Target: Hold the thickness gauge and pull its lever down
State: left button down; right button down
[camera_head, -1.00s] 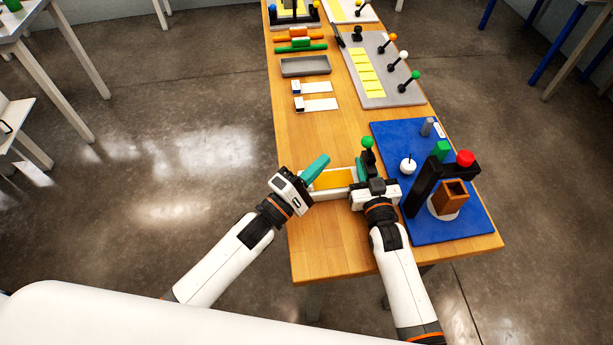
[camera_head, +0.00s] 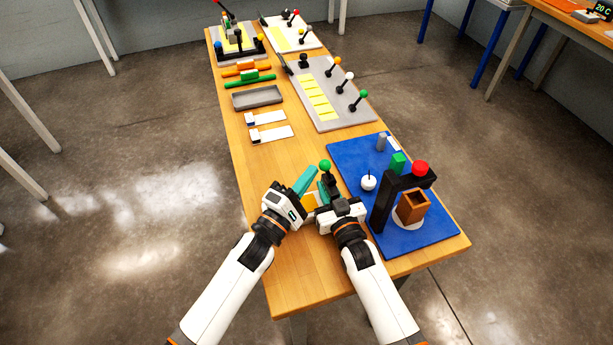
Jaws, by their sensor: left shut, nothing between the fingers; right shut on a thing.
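A dark upright device with a green ball on top (camera_head: 324,165) stands at the near part of the wooden table; it looks like the thickness gauge with its lever up. My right gripper (camera_head: 328,187) is shut on the dark device below the ball; its fingers partly hide what they hold. My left gripper (camera_head: 306,180), with teal fingers, is shut and empty just left of the ball, apart from it as far as I can see.
A blue mat (camera_head: 437,232) to the right carries a black stand (camera_head: 381,205) with a red knob (camera_head: 421,168), a brown open box (camera_head: 412,206) and a white ball (camera_head: 368,182). A grey tray (camera_head: 257,97) and white strips lie further back. The table's left front is clear.

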aim_at(330, 166)
pick_arm(q)
jog(key=shift+w+d+r, duration=0.1)
jog(key=shift+r, duration=0.15)
jog(key=d+r+m+g+y, duration=0.2)
jog(key=m+g, duration=0.1)
jog(key=shift+w, duration=0.3)
jog(key=shift+w+d+r+m+g+y, duration=0.2)
jog(key=shift+d+m+g+y, duration=0.25)
jog(key=shift+d+g+y, duration=0.15)
jog(key=shift+w+d+r+m+g+y, duration=0.1)
jog(key=shift+w+d+m+g+y, duration=0.05)
jog(key=shift+d+m+g+y, duration=0.45)
jog(key=shift+w+d, duration=0.15)
jog(key=shift+d, duration=0.4)
